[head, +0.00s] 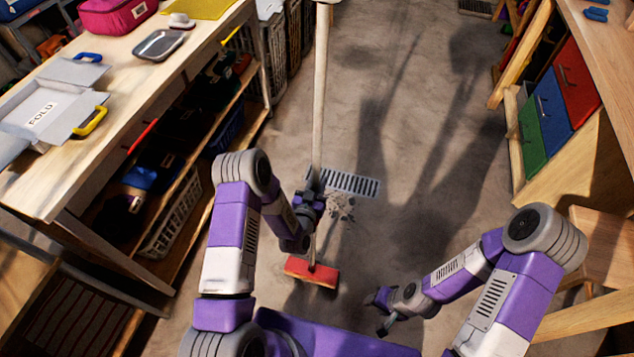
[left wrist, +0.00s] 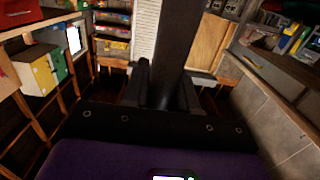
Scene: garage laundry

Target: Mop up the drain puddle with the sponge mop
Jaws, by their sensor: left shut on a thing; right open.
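The sponge mop has a long pale handle (head: 320,90) and a red sponge head (head: 311,272). The head is low by the floor, in front of my base; I cannot tell whether it touches. My left gripper (head: 315,196) is shut on the lower handle; in the left wrist view the dark handle (left wrist: 175,50) stands between the fingers. A slotted drain grate (head: 352,185) lies just right of the handle. Small dark wet-looking patches (head: 342,212), probably the puddle, lie between grate and mop head. My right gripper (head: 376,316) is open and empty, right of the mop head.
A workbench (head: 125,95) with a FOLD box (head: 40,112) and a lower shelf runs along the left. Colored drawers (head: 553,110) and a wooden stool (head: 603,245) stand at the right. The concrete floor (head: 430,110) between is clear, with long shadows.

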